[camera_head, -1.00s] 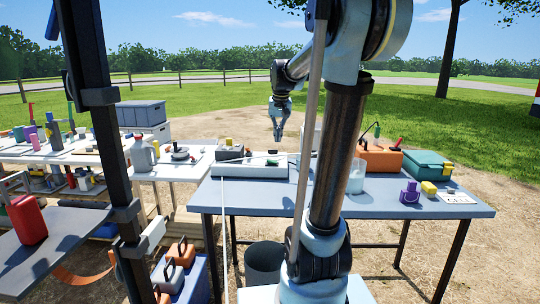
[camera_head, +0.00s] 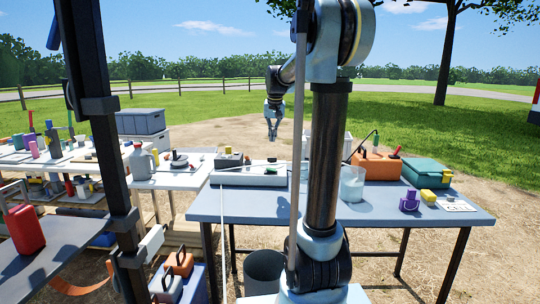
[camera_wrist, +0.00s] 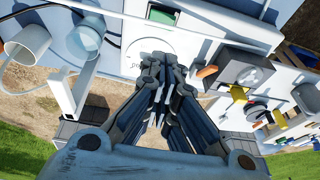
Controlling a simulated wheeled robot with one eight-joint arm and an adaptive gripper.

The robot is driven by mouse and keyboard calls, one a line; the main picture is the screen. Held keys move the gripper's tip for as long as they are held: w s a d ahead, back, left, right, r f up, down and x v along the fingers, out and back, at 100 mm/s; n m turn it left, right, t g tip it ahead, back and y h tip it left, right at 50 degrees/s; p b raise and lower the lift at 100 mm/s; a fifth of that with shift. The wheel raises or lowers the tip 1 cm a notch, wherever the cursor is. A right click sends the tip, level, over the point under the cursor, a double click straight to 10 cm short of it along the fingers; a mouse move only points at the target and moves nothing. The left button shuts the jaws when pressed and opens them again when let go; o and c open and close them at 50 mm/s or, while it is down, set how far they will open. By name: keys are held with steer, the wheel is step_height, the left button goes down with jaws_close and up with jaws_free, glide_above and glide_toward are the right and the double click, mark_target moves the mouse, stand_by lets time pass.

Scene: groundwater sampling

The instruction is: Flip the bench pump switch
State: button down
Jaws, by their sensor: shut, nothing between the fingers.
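A long white unit (camera_head: 250,178) lies along the back left of the blue-grey table (camera_head: 330,208). In the wrist view the white unit (camera_wrist: 205,28) has a green window (camera_wrist: 163,14) and a round, partly hidden plate with lettering (camera_wrist: 135,48). I cannot pick out a pump switch for sure; the fingers cover part of the unit. My gripper (camera_head: 272,138) hangs pointing down above the unit's right part in the head view. It also shows in the wrist view (camera_wrist: 160,75), fingers together and empty. Its exact height above the unit is unclear.
A dark box (camera_head: 229,160) stands by the unit's left part. A clear beaker (camera_head: 352,184), an orange case (camera_head: 376,166), a teal case (camera_head: 426,175) and a purple item (camera_head: 410,198) stand on the table's right. A dark post is at left.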

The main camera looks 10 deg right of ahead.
glide_above(271, 170)
steer(key=w, duration=0.3)
step_height(271, 170, down, 12)
steer(key=shift+s+f, duration=0.1)
steer(key=shift+s, duration=0.05)
steer(key=shift+a+f, duration=0.1)
steer(key=shift+f, duration=0.4)
